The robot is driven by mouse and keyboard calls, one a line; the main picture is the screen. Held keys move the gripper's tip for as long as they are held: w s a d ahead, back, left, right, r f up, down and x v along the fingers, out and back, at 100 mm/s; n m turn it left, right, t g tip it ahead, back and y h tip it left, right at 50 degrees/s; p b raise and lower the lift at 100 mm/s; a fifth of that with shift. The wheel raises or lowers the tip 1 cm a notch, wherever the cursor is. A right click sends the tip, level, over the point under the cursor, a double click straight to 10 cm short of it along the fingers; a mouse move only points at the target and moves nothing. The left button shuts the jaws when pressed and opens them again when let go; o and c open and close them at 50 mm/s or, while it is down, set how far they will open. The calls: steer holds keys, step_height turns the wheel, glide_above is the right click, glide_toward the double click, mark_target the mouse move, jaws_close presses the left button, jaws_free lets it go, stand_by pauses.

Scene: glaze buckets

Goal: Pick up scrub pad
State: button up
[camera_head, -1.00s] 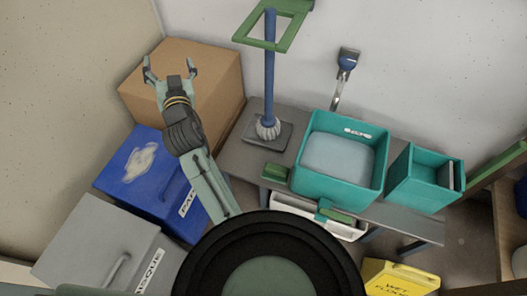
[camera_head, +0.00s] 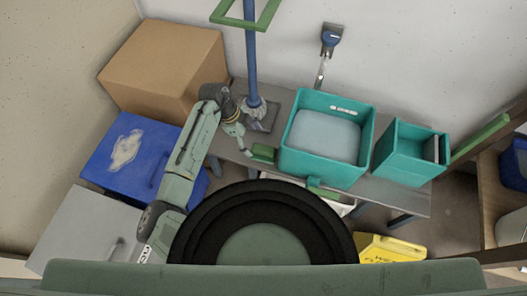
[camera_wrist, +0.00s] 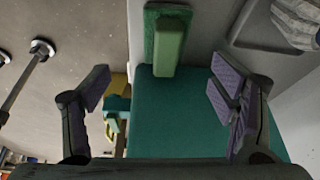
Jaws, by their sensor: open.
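A green scrub pad (camera_head: 263,153) with a raised lighter green block on top lies on the grey bench, just left of the large teal bucket (camera_head: 318,170). In the wrist view the pad (camera_wrist: 168,42) is at the top centre, beyond my fingertips and between their lines. My gripper (camera_head: 243,142) is open and empty, close to the pad's left side in the head view. In the wrist view its two fingers (camera_wrist: 163,88) stand wide apart. The teal bucket's wall (camera_wrist: 180,120) fills the space between and below them. I cannot tell the height gap to the pad.
A blue-handled mop (camera_head: 251,60) stands on a grey tray behind my gripper. A smaller teal bucket (camera_head: 408,168) is right of the large one. A cardboard box (camera_head: 165,65) and a blue bin (camera_head: 125,165) stand left. A yellow wet-floor sign (camera_head: 392,249) is in front.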

mark_target(261, 148)
steer(key=shift+w+d+r+m, duration=0.15)
steer(key=shift+d+r+m, duration=0.05)
steer(key=shift+r+m, duration=0.1)
steer(key=shift+d+f, duration=0.1)
steer(key=x, duration=0.4)
steer(key=shift+d+f, duration=0.1)
steer(key=shift+f, duration=0.25)
steer(key=p+x, duration=0.1)
steer(key=x, duration=0.4)
steer(key=shift+w+f, duration=0.2)
steer(key=shift+f, duration=0.2)
steer(key=shift+c, duration=0.3)
steer(key=c, duration=1.2)
